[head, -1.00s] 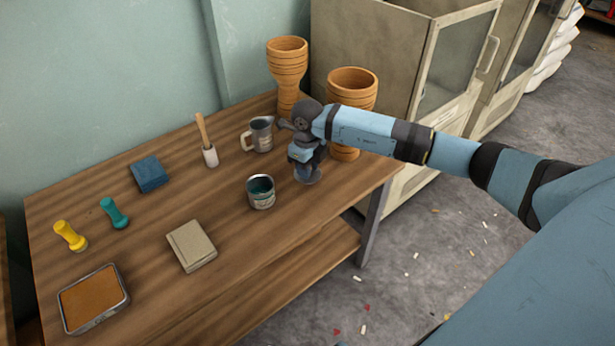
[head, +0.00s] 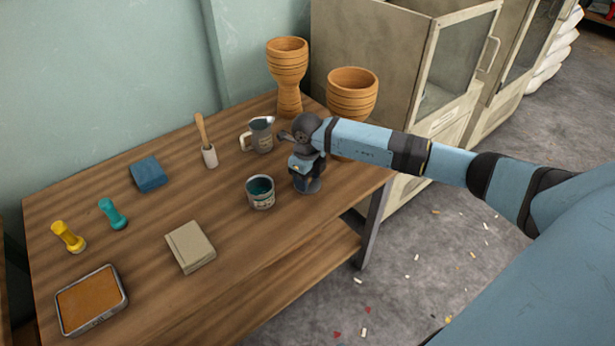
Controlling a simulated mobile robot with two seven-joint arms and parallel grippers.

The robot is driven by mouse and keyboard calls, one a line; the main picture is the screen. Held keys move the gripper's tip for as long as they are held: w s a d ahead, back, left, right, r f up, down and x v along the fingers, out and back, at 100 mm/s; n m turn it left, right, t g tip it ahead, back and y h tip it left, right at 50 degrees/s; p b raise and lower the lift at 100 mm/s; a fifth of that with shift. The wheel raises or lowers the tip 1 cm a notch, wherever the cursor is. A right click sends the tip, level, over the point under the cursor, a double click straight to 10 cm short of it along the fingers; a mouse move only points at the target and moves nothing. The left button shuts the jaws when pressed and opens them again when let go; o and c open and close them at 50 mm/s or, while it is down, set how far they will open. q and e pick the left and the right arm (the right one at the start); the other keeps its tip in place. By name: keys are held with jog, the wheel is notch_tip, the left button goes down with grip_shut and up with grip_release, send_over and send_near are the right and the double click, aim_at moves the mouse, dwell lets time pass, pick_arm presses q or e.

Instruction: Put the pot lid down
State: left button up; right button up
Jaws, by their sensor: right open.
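An open pot (head: 260,194) with teal contents stands near the front edge of the wooden table (head: 225,215). My right gripper (head: 306,184) points down at the tabletop just right of the pot and apart from it. Its jaws are open. A small grey round shape, seemingly the pot lid (head: 313,187), shows at the fingertips, low at the table surface. The gripper hides most of it, so I cannot tell whether the fingers touch it. My left gripper is out of view.
Two goblet drums (head: 288,75) (head: 351,95) stand behind my right arm. A beige block (head: 190,247) lies front left. Bare tabletop lies between.

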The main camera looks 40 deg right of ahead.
notch_tip(320, 180, up, 12)
jog(key=p, duration=0.3)
jog(key=s+a+f+y, duration=0.1)
jog(key=s+a+y, duration=0.45)
jog(key=a, duration=0.55)
jog(key=s+a+f+y, duration=0.2)
jog(key=s+a+y, duration=0.3)
jog(key=a, duration=0.6)
jog(key=s+a+r+m+t+y, duration=0.4)
jog(key=a+r+m+t+y, duration=0.25)
jog(key=m+y, duration=0.3)
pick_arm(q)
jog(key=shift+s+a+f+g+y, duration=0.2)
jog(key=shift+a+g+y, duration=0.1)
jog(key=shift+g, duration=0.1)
pick_arm(e)
jog(key=s+d+f+m+t+h, duration=0.2)
jog(key=s+d+f+m+h, duration=0.2)
jog(key=m+h, duration=0.4)
jog(key=s+d+f+m+t+h, duration=0.3)
jog(key=s+d+f+m+h, duration=0.2)
jog(key=m, duration=1.4)
notch_tip(320, 180, down, 4)
jog(key=s+h, duration=0.2)
jog(key=h, duration=0.1)
jog(key=shift+d+m, duration=0.15)
jog(key=shift+m, duration=0.2)
